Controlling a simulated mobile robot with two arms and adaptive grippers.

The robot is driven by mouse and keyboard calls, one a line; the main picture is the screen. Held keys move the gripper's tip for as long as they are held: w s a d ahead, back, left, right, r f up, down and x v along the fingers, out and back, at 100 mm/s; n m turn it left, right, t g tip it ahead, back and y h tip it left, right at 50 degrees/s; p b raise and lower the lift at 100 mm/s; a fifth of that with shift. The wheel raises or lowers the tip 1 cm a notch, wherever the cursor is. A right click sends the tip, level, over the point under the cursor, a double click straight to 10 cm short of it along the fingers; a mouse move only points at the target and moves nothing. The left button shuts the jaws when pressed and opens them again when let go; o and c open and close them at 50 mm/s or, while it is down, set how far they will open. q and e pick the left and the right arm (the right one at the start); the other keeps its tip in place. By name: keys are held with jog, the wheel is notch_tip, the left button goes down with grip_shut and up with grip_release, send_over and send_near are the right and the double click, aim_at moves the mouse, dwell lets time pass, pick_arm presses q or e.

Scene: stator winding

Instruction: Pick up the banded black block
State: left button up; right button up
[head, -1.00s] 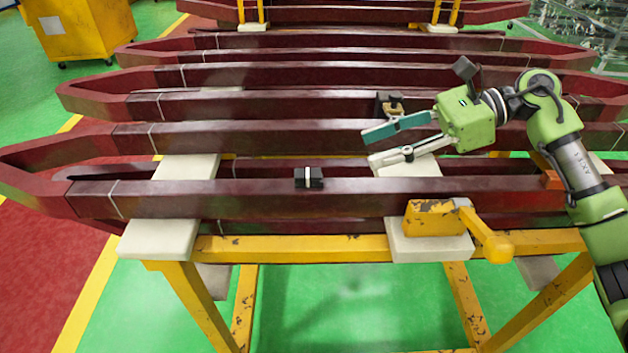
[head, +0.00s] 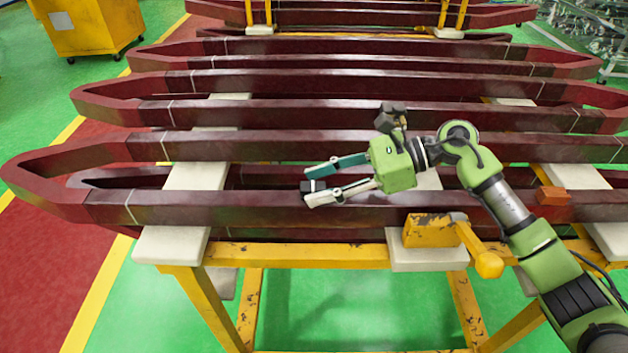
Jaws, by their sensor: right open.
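The banded black block (head: 314,186) sits on the top of the front dark red coil bar (head: 260,208), mostly hidden by my right gripper. My right gripper (head: 319,187) is open and reaches in from the right. Its teal-faced upper finger is on the far side of the block and its pale lower finger on the near side, with the block between the tips. Whether either finger touches the block cannot be told. My left gripper is not in view.
A yellow tool with a rounded handle (head: 430,231) lies at the front on a white pad (head: 428,259) of the yellow stand (head: 295,256). An orange block (head: 552,196) is at the right. More dark red coils lie in rows behind. A yellow cart (head: 92,28) stands at the far left.

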jog(key=shift+x, duration=0.85)
jog(key=shift+d, duration=0.1)
grip_shut()
jog(key=shift+r, duration=0.15)
